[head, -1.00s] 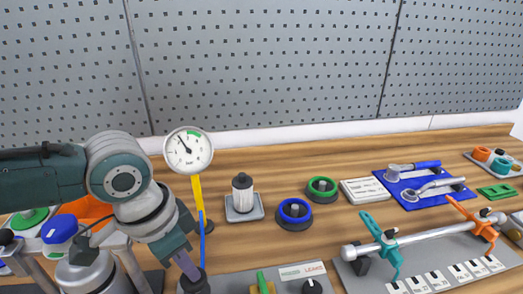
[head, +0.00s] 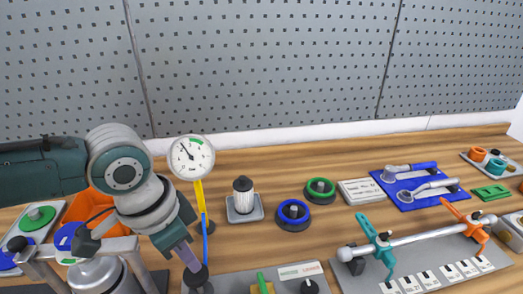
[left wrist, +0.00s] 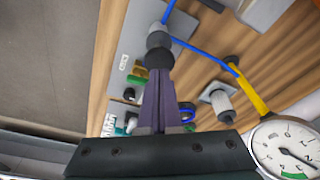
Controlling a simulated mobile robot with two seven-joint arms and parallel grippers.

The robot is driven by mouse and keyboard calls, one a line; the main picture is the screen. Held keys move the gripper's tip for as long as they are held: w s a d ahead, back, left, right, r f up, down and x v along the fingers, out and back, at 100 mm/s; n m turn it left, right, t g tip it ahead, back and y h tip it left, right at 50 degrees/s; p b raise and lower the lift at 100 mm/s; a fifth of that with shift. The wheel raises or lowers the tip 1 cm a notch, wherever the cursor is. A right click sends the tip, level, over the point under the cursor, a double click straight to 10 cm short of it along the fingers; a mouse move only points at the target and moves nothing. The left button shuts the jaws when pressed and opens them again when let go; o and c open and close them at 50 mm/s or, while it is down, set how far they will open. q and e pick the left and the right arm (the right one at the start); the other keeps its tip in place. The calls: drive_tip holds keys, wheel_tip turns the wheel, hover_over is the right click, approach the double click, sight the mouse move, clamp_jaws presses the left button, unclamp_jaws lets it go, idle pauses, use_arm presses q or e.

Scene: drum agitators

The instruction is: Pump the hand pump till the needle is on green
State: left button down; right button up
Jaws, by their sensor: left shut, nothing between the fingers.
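The hand pump's dark knob (head: 197,277) is at the bottom of the head view, with a blue hose rising from it. My left gripper (head: 191,261) is shut and empty, pointing down, its fingertips at the top of this knob. The left wrist view shows the shut fingers (left wrist: 157,78) in line with the knob (left wrist: 158,50), hiding part of it; they seem to touch. The round white gauge (head: 192,157) stands on a yellow stem behind. Its needle points to the upper left, short of the green band at upper right. The gauge also shows in the left wrist view (left wrist: 287,148).
A white bottle (head: 243,195), a blue ring (head: 294,213) and a green ring (head: 320,190) stand right of the gauge. A grey panel with a leaks label (head: 300,270) is right of the pump. An orange bin (head: 85,207) is at left.

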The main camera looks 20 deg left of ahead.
sight(192, 274)
use_arm(q)
drive_tip(key=shift+f+b, duration=2.05)
drive_tip(key=shift+f, duration=0.7)
wheel_tip(192, 274, up, 6)
drive_tip(key=p, duration=0.6)
drive_tip(key=shift+f, duration=0.2)
drive_tip(key=shift+r, duration=0.15)
wheel_tip(192, 274, up, 6)
drive_tip(key=p, duration=0.6)
